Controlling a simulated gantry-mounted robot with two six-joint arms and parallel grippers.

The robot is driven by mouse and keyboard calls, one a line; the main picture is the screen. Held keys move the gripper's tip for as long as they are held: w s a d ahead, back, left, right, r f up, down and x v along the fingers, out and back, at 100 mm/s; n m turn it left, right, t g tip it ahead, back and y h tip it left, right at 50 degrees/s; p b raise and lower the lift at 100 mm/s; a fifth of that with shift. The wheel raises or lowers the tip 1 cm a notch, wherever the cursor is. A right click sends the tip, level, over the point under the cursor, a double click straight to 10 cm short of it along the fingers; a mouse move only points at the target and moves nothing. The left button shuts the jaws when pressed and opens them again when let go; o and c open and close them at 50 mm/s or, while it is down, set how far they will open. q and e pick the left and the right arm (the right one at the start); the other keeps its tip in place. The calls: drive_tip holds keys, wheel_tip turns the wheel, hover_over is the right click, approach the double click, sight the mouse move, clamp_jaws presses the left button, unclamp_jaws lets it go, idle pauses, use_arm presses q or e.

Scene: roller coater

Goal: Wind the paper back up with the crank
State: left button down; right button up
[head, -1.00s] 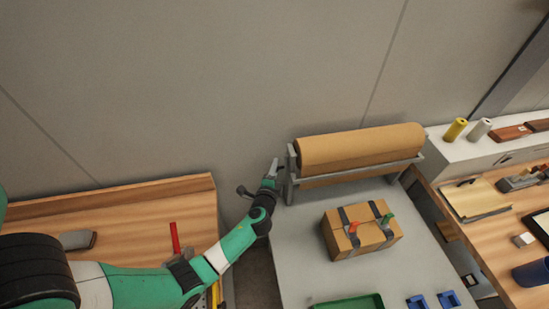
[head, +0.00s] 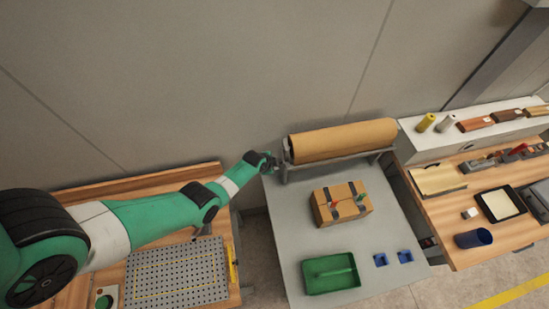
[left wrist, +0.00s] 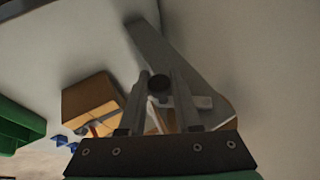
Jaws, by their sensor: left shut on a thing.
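The brown paper roll (head: 340,141) lies in a grey metal stand (head: 330,164) at the back of the grey table. My left gripper (head: 272,162) is at the stand's left end, beside the roll. In the left wrist view my left gripper (left wrist: 158,98) has its two fingers on either side of a dark round crank handle (left wrist: 158,83), seen end-on, and is shut on it. The stand's grey side plate (left wrist: 168,50) shows just beyond. The crank is too small to make out in the head view. My right gripper is in neither view.
A strapped cardboard box (head: 325,212), a green tray (head: 310,284) and small blue holders (head: 381,260) stand on the grey table (head: 285,235). A wooden bench (head: 465,205) is at right; a perforated plate (head: 175,275) lies on the left bench.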

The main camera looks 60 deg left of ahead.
use_arm(q)
drive_tip(key=h, duration=0.1)
drive_tip(key=r+h+b, duration=0.1)
drive_tip(key=shift+d+n+g+h, duration=0.2)
drive_tip(key=shift+n+g+h, duration=0.1)
drive_tip(key=shift+g, duration=0.1)
drive_tip(key=shift+r+h, duration=0.35)
drive_tip(key=shift+h, duration=0.25)
drive_tip(key=shift+d+g+h, duration=0.1)
drive_tip(key=shift+g+h, duration=0.2)
drive_tip(key=shift+r+h+b, duration=0.2)
drive_tip(key=shift+h+b, duration=0.3)
drive_tip(key=shift+b, duration=0.35)
drive_tip(key=shift+s+d+r+n, duration=0.1)
drive_tip(key=shift+r+n, duration=0.2)
drive_tip(key=shift+h, duration=0.3)
drive_tip(key=c, duration=0.6)
unclamp_jaws()
